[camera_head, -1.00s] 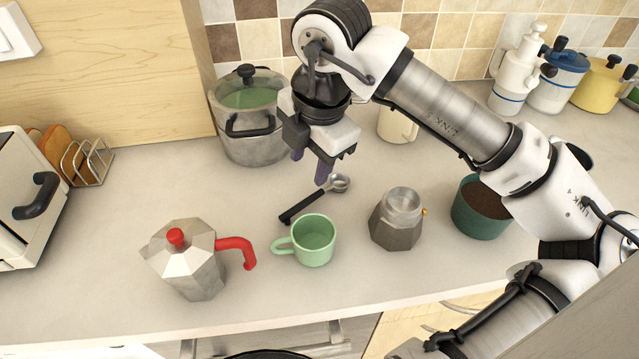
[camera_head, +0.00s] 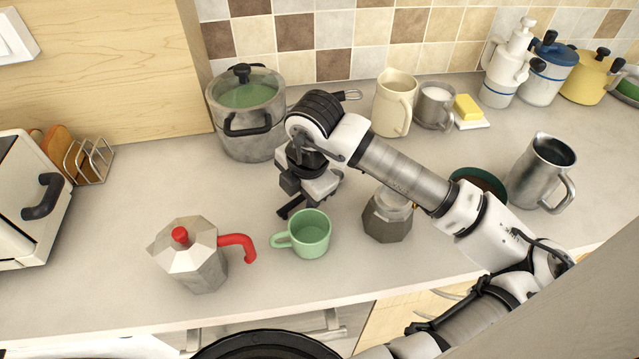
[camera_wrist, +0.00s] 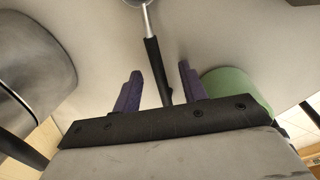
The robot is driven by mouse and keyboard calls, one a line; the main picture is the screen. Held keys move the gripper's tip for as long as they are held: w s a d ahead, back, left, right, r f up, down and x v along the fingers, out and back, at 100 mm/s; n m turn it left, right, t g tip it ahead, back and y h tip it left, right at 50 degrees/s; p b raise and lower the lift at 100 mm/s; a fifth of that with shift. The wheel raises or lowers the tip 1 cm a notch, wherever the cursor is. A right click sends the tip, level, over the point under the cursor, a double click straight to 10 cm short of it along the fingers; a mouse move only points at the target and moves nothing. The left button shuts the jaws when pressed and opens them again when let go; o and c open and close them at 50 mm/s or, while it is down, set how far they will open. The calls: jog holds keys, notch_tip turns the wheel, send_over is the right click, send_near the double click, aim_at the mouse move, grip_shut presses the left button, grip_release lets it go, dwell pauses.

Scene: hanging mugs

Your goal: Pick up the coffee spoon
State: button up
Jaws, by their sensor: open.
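The coffee spoon has a black handle and a metal bowl. In the head view only part of its black handle (camera_head: 290,208) shows; my gripper (camera_head: 308,190) hides the rest. In the wrist view the handle (camera_wrist: 157,70) runs between my two purple fingers, and part of the metal bowl is cut off at the top edge. My gripper (camera_wrist: 158,85) is open, with a finger on each side of the handle and a visible gap to both. The exact height of the fingertips above the counter cannot be told.
A green mug (camera_head: 310,235) stands close in front of the gripper. A moka pot with a red handle (camera_head: 200,262) is at front left, and a grey moka base (camera_head: 385,222) at right. A steel pot (camera_head: 250,140) stands behind. The counter left of the gripper is clear.

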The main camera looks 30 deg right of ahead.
aim_at(302, 197)
grip_shut()
dwell(0.4)
notch_tip(302, 197, up, 20)
jog(key=b, duration=0.3)
jog(key=shift+b, duration=0.4)
jog(key=c, duration=0.8)
grip_release()
grip_shut()
